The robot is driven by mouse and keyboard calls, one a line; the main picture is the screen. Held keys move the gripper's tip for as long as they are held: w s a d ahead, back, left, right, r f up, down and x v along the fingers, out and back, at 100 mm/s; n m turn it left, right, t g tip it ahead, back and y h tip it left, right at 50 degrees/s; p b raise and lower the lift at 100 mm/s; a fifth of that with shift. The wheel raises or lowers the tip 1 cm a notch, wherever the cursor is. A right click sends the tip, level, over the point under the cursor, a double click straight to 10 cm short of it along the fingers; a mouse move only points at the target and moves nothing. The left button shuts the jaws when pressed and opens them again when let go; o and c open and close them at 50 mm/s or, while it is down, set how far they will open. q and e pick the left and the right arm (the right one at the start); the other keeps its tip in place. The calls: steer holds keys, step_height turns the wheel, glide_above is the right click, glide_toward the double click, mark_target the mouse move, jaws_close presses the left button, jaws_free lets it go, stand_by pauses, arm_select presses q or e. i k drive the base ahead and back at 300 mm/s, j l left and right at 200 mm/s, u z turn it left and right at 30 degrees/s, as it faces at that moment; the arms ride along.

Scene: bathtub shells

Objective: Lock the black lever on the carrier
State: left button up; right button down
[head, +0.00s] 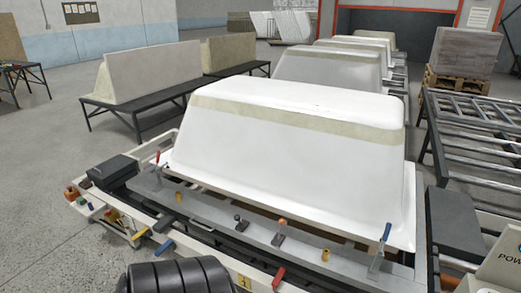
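A white upturned bathtub shell (290,150) rests on the grey carrier (215,217) in front of me. Neither of my grippers is in view.
A black ribbed object (175,276) fills the bottom left foreground. Black blocks (112,168) (455,222) flank the carrier. More shells (330,66) stand behind, and a metal roller frame (475,130) is at the right.

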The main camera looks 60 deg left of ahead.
mark_target(237, 217)
steer(key=k+u, duration=0.1)
steer(key=u, duration=2.15)
